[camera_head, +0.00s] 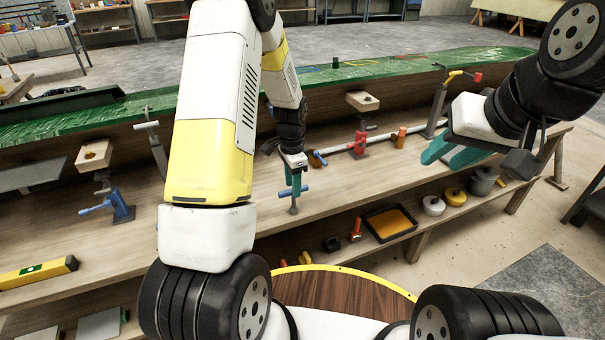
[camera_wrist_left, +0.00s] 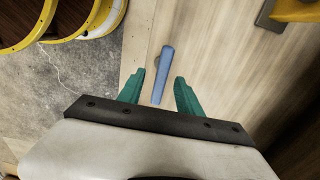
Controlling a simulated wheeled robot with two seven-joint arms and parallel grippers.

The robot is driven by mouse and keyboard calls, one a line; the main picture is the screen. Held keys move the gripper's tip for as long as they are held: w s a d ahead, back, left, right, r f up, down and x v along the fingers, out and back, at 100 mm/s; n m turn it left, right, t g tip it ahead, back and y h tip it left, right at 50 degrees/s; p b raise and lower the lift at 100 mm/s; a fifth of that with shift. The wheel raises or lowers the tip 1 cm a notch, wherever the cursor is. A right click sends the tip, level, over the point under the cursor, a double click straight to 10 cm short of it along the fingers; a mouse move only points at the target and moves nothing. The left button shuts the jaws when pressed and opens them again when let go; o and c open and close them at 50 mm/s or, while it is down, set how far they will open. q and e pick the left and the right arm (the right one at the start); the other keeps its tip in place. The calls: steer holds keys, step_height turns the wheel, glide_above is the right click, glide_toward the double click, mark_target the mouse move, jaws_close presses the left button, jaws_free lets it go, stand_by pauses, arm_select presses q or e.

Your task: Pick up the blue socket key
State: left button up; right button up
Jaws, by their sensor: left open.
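The blue socket key (camera_head: 293,191) is a T-shaped tool with a blue crossbar and a grey shaft below it, at the front part of the wooden bench. My left gripper (camera_head: 293,178) is just above its crossbar, pointing down. In the left wrist view the blue crossbar (camera_wrist_left: 162,75) lies lengthwise between and ahead of the two teal fingers (camera_wrist_left: 159,92). These fingers are apart, with gaps at both sides of the bar. My right gripper (camera_head: 455,152) is in the air over the bench's right part, away from the key; its finger gap is unclear.
A long bar clamp with a red jaw (camera_head: 359,143) lies right of the key. A blue vice-like tool (camera_head: 118,207) and a yellow level (camera_head: 38,272) are at the left. The lower shelf holds a black tray (camera_head: 372,232) and several tins. Bare bench lies around the key.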

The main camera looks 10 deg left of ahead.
mark_target(294, 207)
arm_select(q)
step_height(294, 207, down, 7)
steer(key=shift+w+f, duration=0.1)
steer(key=shift+w, duration=0.05)
steer(key=shift+c, duration=0.4)
jaws_close()
